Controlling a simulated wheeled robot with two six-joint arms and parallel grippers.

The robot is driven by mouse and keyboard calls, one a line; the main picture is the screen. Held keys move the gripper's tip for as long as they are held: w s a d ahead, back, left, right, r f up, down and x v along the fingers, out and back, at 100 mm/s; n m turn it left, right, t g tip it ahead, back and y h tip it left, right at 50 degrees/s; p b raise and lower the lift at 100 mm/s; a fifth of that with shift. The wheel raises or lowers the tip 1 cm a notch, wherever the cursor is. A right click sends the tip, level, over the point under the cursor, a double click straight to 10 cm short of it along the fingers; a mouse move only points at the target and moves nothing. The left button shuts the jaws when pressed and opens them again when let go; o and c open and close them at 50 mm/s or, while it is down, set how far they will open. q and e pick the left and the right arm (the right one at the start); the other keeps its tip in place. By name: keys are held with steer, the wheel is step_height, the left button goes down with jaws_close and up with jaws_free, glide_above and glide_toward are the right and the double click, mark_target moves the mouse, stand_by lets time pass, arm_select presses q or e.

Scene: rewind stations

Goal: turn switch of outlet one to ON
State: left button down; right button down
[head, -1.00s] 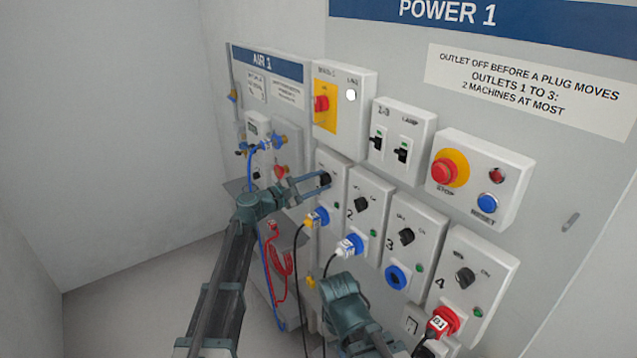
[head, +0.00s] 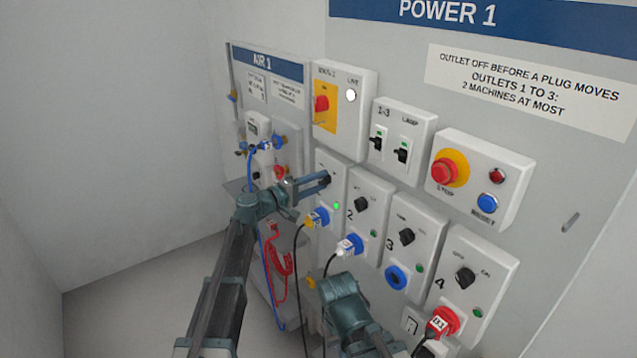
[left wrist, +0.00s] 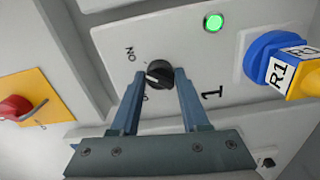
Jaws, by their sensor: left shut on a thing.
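The switch of outlet one is a round black knob (left wrist: 159,73) on a white panel marked 1 (left wrist: 212,93). In the left wrist view, the fingers of my left gripper (left wrist: 158,76) stand on both sides of it and are shut on it. "ON" is printed beside the knob. The exact pointer direction is hard to read. The green lamp (left wrist: 212,22) on this panel is lit; it also glows in the head view (head: 336,206). In the head view my left gripper (head: 325,180) reaches the panel and mostly covers the knob. My right gripper's fingers do not show.
A blue socket with a yellow plug marked R1 (left wrist: 285,68) is just beside the knob. Outlets 2 (head: 361,204), 3 (head: 407,237) and 4 (head: 465,278) are to the right. A red stop button (head: 444,172) and yellow-backed main switch (head: 322,104) sit above. Hoses hang at the left.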

arm_select(q)
steer(key=shift+m, duration=0.6)
steer(key=shift+c, duration=2.1)
jaws_free()
steer(key=v, duration=1.4)
